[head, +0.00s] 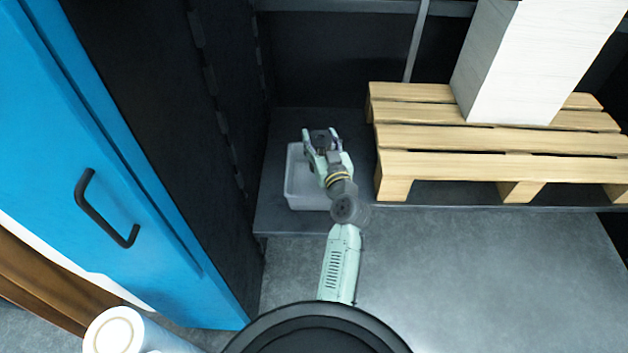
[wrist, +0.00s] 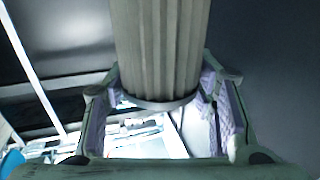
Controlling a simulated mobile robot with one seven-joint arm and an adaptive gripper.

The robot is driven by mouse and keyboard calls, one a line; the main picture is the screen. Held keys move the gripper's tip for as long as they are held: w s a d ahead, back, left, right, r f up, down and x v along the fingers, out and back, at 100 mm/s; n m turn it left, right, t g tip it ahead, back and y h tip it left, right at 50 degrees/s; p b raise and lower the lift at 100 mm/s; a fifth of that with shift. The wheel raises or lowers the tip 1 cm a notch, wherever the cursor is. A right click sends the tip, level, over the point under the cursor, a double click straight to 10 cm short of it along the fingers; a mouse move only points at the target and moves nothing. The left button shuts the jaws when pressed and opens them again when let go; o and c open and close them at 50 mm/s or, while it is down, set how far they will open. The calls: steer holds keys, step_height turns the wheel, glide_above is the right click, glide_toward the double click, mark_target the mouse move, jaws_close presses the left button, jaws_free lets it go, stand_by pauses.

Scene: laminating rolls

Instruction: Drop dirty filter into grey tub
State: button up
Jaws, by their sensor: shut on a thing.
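The dirty filter (wrist: 160,50) is a grey-beige pleated cylinder with a darker end rim, large at the top middle of the wrist view. My gripper (wrist: 160,98) is shut on it, with one finger on each side near the rim. In the head view my gripper (head: 321,140) is over the grey tub (head: 296,193), an open, pale rectangular bin on a dark low platform. The arm and gripper hide the tub's right side and part of its inside. The filter is mostly hidden behind the gripper there, and its height above the tub is hard to judge.
A wooden pallet (head: 500,165) with a tall white block (head: 530,60) stands right of the tub. A dark panel (head: 175,100) and a blue door (head: 100,170) with a black handle close off the left. A white roll (head: 118,335) is at the lower left. Grey floor is clear at right.

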steer(key=shift+f, duration=0.1)
steer(key=o, duration=1.6)
steer(key=v, duration=0.7)
steer(key=shift+s+d, duration=0.1)
steer(key=shift+s, duration=0.2)
steer(key=shift+f, duration=0.1)
